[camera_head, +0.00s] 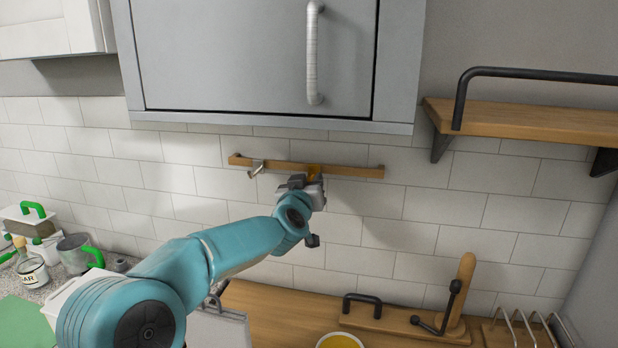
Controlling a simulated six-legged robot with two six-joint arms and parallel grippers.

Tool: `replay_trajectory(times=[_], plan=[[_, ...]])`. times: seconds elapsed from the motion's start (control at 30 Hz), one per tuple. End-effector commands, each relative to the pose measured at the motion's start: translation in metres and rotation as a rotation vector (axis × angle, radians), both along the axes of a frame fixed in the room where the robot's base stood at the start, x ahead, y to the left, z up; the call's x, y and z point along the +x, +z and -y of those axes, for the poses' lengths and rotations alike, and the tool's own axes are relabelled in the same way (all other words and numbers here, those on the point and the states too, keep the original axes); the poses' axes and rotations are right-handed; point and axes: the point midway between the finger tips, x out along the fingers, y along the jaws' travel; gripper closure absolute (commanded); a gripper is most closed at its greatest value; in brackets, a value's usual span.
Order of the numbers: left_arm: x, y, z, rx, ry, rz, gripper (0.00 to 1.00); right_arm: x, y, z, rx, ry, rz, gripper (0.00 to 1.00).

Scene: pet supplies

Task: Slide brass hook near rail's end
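A wooden rail (345,170) is fixed level on the white tiled wall below the grey cabinet. A silver hook (256,169) hangs near its left end. The brass hook (314,169) shows as a small golden patch on the rail, right of the middle. Its lower part is hidden behind my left gripper (306,181). That gripper reaches up from the lower left, and its fingertips are at the brass hook just below the rail. I cannot tell whether the fingers are closed on it. My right gripper is not in view.
The grey cabinet (220,60) hangs close above the rail. A wooden shelf (530,120) with a black bar is at right. Below are a wooden counter (270,300), a yellow-filled bowl (340,341) and a wooden stand (462,290). The rail's right stretch is clear.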

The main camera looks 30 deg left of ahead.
Motion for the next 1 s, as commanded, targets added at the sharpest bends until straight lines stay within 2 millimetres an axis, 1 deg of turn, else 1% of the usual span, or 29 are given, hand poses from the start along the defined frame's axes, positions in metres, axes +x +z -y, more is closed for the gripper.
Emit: replay_trajectory(times=[0.27,0.37,0.4,1.0], plan=[[0.0025,0.0003,-0.0010,0.000,0.000,0.001,0.64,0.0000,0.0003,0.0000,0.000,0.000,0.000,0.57],[0.0024,0.0003,-0.0008,-0.001,0.000,0.001,0.93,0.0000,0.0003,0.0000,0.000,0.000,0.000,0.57],[0.0024,0.0003,-0.0008,-0.001,0.000,0.001,1.00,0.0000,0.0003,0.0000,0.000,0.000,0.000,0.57],[0.0023,-0.0001,-0.0006,-0.001,0.000,0.000,1.00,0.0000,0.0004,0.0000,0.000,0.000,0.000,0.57]])
